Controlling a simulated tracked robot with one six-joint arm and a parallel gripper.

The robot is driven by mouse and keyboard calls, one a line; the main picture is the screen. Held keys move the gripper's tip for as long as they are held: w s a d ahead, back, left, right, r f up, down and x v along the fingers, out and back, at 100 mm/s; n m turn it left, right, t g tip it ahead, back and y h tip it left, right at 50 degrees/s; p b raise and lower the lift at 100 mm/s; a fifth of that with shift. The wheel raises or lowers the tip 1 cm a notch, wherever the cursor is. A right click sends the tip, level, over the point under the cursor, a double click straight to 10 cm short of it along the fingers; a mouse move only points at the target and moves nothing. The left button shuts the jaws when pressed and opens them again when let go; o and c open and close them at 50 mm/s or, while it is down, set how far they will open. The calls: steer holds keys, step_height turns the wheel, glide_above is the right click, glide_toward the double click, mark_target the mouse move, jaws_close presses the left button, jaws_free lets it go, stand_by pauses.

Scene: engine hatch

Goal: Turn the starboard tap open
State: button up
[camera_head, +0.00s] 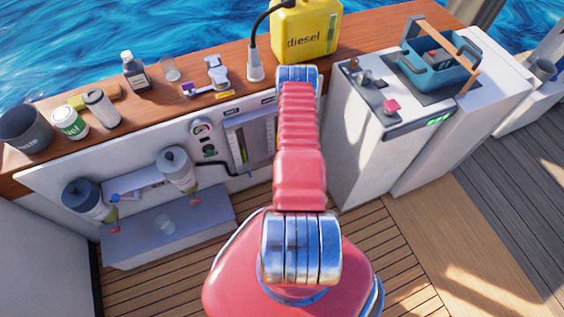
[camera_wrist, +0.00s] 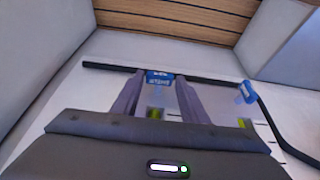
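In the wrist view, a small blue piece with pale lettering (camera_wrist: 160,77) sits by a dark pipe, between the tips of my gripper (camera_wrist: 158,92). My gripper's two fingers stand apart, with no visible grip on it. A second blue piece, shaped like a handle (camera_wrist: 248,92), is at the right beside a black hose. I cannot read the lettering, so I cannot tell which is the starboard tap.
A wooden ledge (camera_head: 150,118) above the panel holds a yellow diesel can (camera_head: 304,30), bottles and cups. Two filters, one grey-topped (camera_head: 175,168) and one dark-topped (camera_head: 84,197), hang left over a grey step (camera_head: 165,228). A white console (camera_head: 368,140) stands right. The deck is clear.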

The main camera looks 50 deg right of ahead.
steer(key=c, duration=0.7)
steer(key=shift+w+a+n+g+h, duration=0.25)
steer(key=shift+a+g+h, duration=0.25)
steer(key=shift+h, duration=0.5)
steer(key=shift+a+f+n+g+h, duration=0.15)
steer(key=shift+n+g+h, duration=0.1)
steer(key=shift+g+h, duration=0.4)
steer(key=shift+w+a+f+n+g+h, duration=0.15)
steer(key=shift+a+f+n+g+h, duration=0.25)
steer(key=shift+h, duration=0.95)
steer(key=shift+w+a+f+n+g+h, duration=0.2)
steer(key=shift+g+h, duration=0.35)
steer(key=shift+h, duration=0.8)
steer(key=shift+w+a+f+n+g+h, duration=0.1)
steer(key=shift+f+n+g+h, duration=0.3)
steer(key=shift+h, duration=0.95)
steer(key=shift+r, duration=0.1)
